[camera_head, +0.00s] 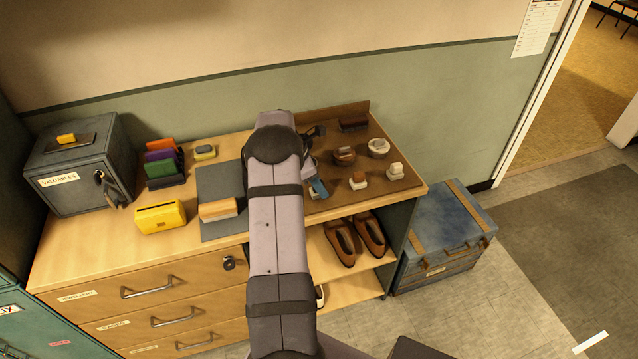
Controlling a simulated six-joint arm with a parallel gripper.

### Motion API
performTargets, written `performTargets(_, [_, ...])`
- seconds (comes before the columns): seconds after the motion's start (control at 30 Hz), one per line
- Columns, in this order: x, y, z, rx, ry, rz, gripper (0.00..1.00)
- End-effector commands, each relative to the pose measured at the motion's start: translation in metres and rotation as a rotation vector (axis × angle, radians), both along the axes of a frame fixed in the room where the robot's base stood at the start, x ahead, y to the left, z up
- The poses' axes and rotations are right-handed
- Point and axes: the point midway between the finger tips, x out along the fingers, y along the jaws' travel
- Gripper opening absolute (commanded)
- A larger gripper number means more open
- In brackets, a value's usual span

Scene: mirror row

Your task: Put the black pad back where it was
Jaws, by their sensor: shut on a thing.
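My arm rises through the middle of the view and covers much of the space between the grey mat and the brown board. My gripper (315,131) shows only in part, as a small dark shape just right of the arm's upper end, over the back left of the brown board (325,206). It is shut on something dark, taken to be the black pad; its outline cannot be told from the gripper. Whether the pad touches the board is hidden. A dark brown block (353,125) lies at the board's back, right of my gripper.
Left are a grey mat (215,180), wood-and-white block (218,209), yellow case (160,216) and grey safe (75,165).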

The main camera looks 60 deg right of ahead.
Motion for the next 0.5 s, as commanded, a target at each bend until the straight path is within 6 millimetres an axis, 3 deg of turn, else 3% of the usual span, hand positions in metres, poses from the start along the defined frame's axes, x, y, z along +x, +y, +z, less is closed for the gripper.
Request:
performTargets(0.33, [0.0,0.0,-0.004,0.0,0.0,0.0,0.11])
performTargets(0.37, [0.0,-0.0001,-0.0031,0.0,0.0,0.0,0.36])
performTargets(0.4, [0.0,-0.0001,-0.0029,0.0,0.0,0.0,0.46])
performTargets(0.5, [0.0001,-0.0001,-0.0028,0.0,0.0,0.0,0.48])
